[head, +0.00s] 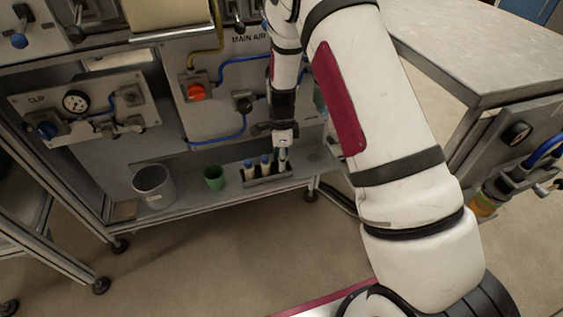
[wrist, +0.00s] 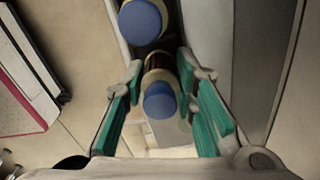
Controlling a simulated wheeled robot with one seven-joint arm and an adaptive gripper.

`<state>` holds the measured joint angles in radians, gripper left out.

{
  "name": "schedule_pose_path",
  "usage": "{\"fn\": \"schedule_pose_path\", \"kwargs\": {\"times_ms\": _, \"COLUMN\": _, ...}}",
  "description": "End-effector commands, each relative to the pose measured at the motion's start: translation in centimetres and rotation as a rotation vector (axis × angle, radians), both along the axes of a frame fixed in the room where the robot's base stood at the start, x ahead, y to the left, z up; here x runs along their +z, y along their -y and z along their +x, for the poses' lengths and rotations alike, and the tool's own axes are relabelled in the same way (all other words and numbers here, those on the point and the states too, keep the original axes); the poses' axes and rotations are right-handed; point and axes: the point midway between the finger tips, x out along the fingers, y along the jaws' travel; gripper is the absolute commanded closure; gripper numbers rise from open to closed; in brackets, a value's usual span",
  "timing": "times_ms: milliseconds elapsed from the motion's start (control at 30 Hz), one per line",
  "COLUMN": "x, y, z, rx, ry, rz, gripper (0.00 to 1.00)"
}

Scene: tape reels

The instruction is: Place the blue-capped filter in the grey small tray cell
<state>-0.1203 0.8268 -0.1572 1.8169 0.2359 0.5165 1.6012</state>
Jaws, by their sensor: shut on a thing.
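My gripper (head: 282,146) reaches down to the low shelf, over the right end of a small grey tray (head: 266,181). Its green-padded fingers (wrist: 160,84) are shut on a pale blue-capped filter (wrist: 159,101), which stands about upright between them. The held filter (head: 282,160) is partly hidden by the gripper in the head view. Its lower end is at the tray's right end; I cannot tell whether it is seated or slightly raised. Two more blue-capped filters, one at the left (head: 249,169) and one in the middle (head: 265,166), stand in the tray.
A green cup (head: 214,178) and a larger grey bucket (head: 153,185) stand left of the tray on the shelf. Another blue-capped filter (wrist: 143,18) is close ahead in the wrist view.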

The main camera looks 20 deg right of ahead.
Motion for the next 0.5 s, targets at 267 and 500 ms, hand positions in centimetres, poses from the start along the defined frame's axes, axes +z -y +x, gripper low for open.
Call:
{"fn": "schedule_pose_path", "kwargs": {"times_ms": 267, "x": -0.34, "y": 0.01, "z": 0.06, "rx": 0.000, "ry": 0.002, "rz": 0.000, "gripper": 1.00}}
{"fn": "schedule_pose_path", "kwargs": {"times_ms": 500, "x": -0.63, "y": 0.01, "z": 0.05, "rx": 0.001, "ry": 0.002, "rz": 0.000, "gripper": 0.54}}
